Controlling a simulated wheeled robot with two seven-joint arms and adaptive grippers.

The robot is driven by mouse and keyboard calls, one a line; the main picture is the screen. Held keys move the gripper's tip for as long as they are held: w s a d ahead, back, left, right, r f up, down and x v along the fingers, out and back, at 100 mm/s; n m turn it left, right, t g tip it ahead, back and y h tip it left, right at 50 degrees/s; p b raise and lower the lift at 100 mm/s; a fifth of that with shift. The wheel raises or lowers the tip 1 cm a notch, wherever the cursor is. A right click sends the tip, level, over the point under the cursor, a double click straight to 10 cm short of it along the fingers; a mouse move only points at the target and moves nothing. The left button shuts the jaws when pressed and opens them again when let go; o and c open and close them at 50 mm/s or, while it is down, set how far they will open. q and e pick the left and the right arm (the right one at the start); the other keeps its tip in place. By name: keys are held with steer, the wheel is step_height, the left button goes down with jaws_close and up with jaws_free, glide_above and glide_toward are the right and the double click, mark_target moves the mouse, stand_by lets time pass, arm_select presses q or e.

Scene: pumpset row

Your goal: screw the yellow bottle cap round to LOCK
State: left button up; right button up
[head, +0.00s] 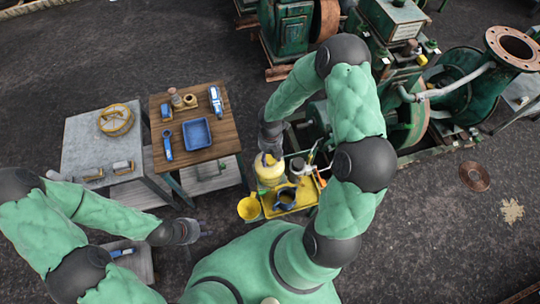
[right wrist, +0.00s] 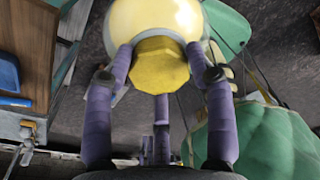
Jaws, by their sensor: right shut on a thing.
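A pale yellow bottle (head: 268,172) stands upright at the left end of the yellow tray (head: 305,208). My right gripper (head: 271,156) comes down on its top from above and hides the cap there. No LOCK mark can be read. My left gripper (head: 190,231) is apart from the bottle, low at the left; its finger gap is too small to judge.
A yellow funnel (head: 249,208) and a dark jug (head: 286,197) are near the bottle. A wooden table (head: 217,159) with a blue tray (head: 196,134) and a grey table (head: 85,140) stand left. Green pump machinery (head: 465,85) fills the back right.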

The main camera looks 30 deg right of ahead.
stand_by(0.5)
steer(key=shift+s+f+m, duration=0.1)
steer(key=shift+m, duration=0.8)
steer(key=shift+s+f+m+b, duration=0.1)
steer(key=shift+m+b, duration=0.3)
steer(key=shift+m, duration=0.3)
steer(key=shift+c, duration=1.1)
steer(key=m, duration=0.1)
steer(key=m+b, duration=0.1)
steer(key=m, duration=0.1)
steer(key=shift+f+t+b, duration=0.2)
steer(key=shift+t+b, duration=0.1)
steer(key=shift+s+a+m, duration=0.1)
steer(key=shift+m, duration=0.8)
steer(key=shift+c, duration=0.7)
steer(key=shift+b, duration=0.35)
